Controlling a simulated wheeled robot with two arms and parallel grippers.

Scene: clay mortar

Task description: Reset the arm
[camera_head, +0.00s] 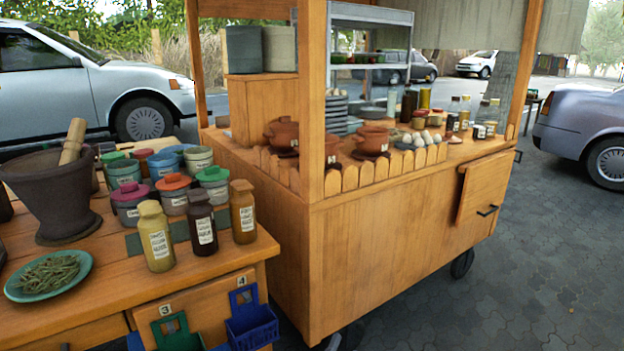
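Neither of my arms nor my grippers shows in the head view. A dark clay mortar (50,196) stands upright at the left on the wooden counter (200,271). A wooden pestle (73,141) leans in it, its upper end sticking out over the rim. The inside of the mortar is hidden from this angle.
A teal plate of green herbs (48,275) lies in front of the mortar. Several lidded jars (173,193) and labelled bottles (156,236) crowd the counter's right part. A wooden food cart (400,240) stands at centre. Paved ground (540,270) at right is clear.

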